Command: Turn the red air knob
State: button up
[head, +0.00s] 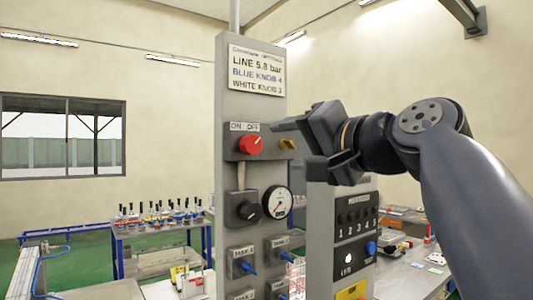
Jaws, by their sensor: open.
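The red air knob (251,145) is on the upper part of a grey upright panel (228,90), under a label (245,127) reading ON OFF. A light mark on the knob seems to point up and right, towards OFF. My gripper (297,145) is to the right of the knob in the picture, with its jaws apart and nothing seen between them. Its fingers point left towards the panel. I see a gap between them and the red knob, and the knob is not covered.
Below are a black knob (248,211), a round gauge (277,203) and several blue valves. A second panel with numbered buttons (356,216) stands to the right.

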aim_at(255, 145)
jog(key=p+x, duration=0.3)
jog(key=x, duration=0.7)
jog(key=shift+w+a+r+p, duration=0.2)
jog(key=shift+w+a+p, duration=0.1)
jog(key=shift+p, duration=0.1)
jog(key=shift+c, duration=0.2)
jog(key=c, duration=0.9)
